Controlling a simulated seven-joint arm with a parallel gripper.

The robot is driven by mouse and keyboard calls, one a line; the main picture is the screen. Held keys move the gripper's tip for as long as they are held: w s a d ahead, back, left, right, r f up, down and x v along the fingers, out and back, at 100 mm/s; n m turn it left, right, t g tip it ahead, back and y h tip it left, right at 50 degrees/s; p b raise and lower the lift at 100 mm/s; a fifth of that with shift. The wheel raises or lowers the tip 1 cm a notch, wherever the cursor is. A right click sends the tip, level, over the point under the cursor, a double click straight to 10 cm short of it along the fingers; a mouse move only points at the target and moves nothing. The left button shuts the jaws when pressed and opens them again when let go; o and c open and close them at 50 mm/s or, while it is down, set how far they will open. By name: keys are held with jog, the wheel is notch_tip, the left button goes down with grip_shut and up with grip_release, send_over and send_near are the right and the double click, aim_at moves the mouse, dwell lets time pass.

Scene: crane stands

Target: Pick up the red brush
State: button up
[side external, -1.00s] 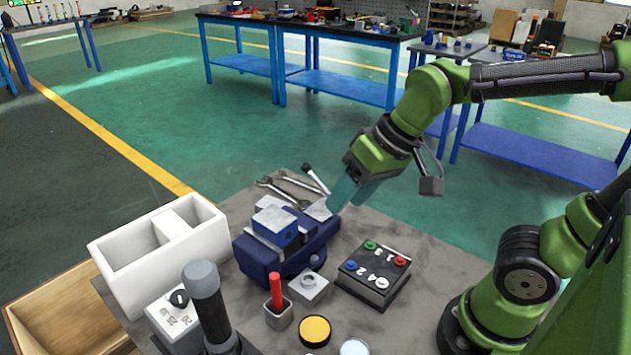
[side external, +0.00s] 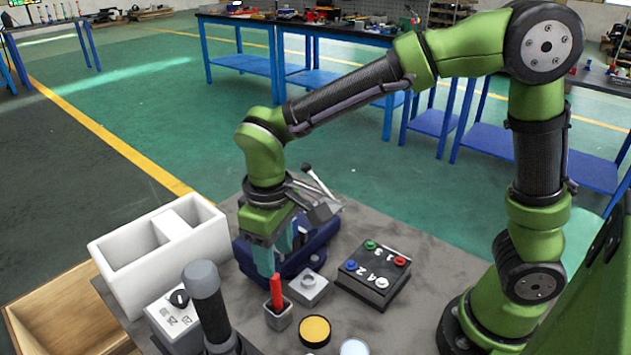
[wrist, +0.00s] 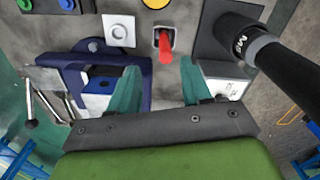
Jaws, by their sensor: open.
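The red brush (side external: 276,288) stands upright in a small grey holder (side external: 279,316) near the front of the table. In the wrist view the red brush (wrist: 165,48) shows ahead of my gripper (wrist: 160,80), a little right of the middle between the two teal fingers. My gripper (side external: 279,258) points down over the blue vise, just behind and above the brush. Its fingers are open and nothing is between them. In the side view the fingers partly hide the vise.
A blue vise (side external: 321,240) stands behind the brush. A grey block with a ring (side external: 308,287) and a black button box (side external: 372,275) lie to the right. A dark upright handle (side external: 207,300) stands to the left, near a white divided bin (side external: 125,262). A yellow disc (side external: 314,330) lies in front.

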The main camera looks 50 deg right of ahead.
aim_at(276, 292)
notch_tip(276, 292, down, 4)
jog(key=shift+f, duration=0.25)
jog(key=f, duration=0.5)
jog(key=shift+s+a, duration=0.1)
jog(key=shift+a, duration=0.25)
grip_shut()
